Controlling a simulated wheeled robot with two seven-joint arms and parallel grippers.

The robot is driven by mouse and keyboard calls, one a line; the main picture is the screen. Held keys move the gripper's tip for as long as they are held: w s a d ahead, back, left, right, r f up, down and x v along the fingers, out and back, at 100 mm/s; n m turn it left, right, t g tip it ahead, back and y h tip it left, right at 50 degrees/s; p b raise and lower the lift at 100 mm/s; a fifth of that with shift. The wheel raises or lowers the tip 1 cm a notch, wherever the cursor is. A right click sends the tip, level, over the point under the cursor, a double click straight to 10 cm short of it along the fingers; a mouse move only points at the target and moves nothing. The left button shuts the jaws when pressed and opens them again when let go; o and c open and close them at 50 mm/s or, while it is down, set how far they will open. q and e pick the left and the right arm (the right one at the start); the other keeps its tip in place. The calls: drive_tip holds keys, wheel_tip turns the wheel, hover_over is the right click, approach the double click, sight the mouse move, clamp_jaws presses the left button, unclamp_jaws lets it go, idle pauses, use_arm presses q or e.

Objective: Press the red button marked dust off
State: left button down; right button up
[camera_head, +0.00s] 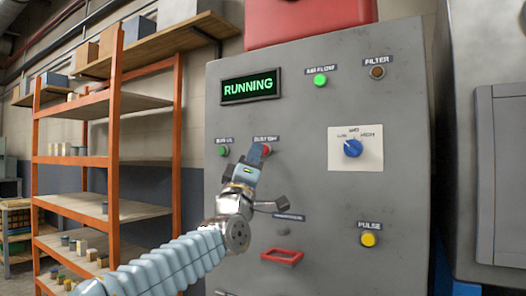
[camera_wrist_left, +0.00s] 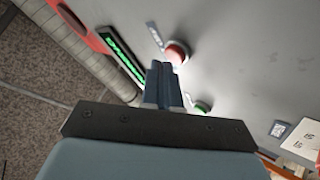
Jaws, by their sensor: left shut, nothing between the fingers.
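The red button (camera_head: 268,150) sits on the grey control panel (camera_head: 300,190), under a small label that seems to read dust off. In the left wrist view the red button (camera_wrist_left: 178,51) shows just beyond my fingertips. My left gripper (camera_head: 259,155) is shut and empty, its tips at the red button and hiding part of it. The closed fingers also show in the left wrist view (camera_wrist_left: 163,69). I cannot tell whether the tips touch the button. The display (camera_head: 250,86) reads RUNNING in green. My right gripper is not in view.
A green button (camera_head: 223,151) is left of the red one. A green lamp (camera_head: 320,80), a brown lamp (camera_head: 377,72), a blue knob (camera_head: 353,148), a yellow button (camera_head: 369,240) and a red handle (camera_head: 282,257) are on the panel. Orange shelving (camera_head: 115,130) stands left.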

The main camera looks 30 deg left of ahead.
use_arm(q)
drive_tip(key=shift+w, duration=0.35)
idle(0.7)
idle(0.4)
drive_tip(key=shift+s+b, duration=0.75)
drive_tip(key=s+b, duration=0.4)
drive_tip(key=s, duration=0.1)
drive_tip(key=shift+a, duration=0.2)
